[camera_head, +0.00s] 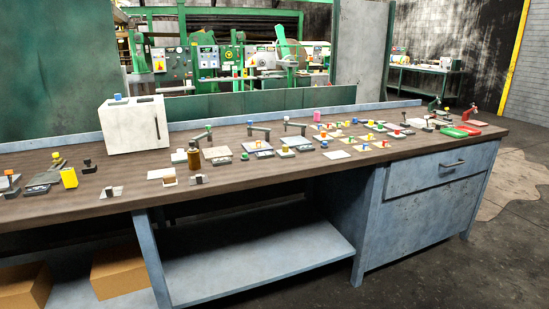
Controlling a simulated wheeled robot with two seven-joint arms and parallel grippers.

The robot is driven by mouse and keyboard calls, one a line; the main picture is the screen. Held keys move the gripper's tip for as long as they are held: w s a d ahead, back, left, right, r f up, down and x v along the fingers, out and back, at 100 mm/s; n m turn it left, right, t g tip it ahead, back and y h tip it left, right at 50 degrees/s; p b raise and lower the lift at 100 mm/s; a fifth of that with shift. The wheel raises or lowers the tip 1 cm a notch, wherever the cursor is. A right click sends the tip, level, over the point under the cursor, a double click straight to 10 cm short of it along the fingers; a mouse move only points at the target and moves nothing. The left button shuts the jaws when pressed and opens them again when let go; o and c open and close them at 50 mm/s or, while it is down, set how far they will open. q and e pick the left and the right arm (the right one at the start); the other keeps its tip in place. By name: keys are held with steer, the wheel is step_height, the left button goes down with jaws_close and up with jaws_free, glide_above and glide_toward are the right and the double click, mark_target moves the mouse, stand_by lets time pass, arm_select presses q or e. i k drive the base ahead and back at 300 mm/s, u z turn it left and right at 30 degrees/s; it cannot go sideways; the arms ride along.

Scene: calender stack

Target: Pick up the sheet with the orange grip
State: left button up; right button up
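Several small flat sheets with coloured grips lie on the long wooden workbench top (230,172), mostly along its middle and right. An orange-looking grip (385,143) stands on a sheet in the right-hand cluster. Other small red, yellow and orange-toned grips stand close by. They are too small to tell with certainty which one is the orange-gripped sheet. Neither of my grippers is in view.
A yellow block (69,178) stands at the left. Green and red trays (461,130) lie at the right end. Open floor shows at right.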

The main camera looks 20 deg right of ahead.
mark_target(258, 144)
steer(key=z, duration=0.85)
steer(key=i, duration=1.5)
steer(key=u, duration=1.95)
steer(key=k, duration=0.35)
steer(key=z, duration=0.3)
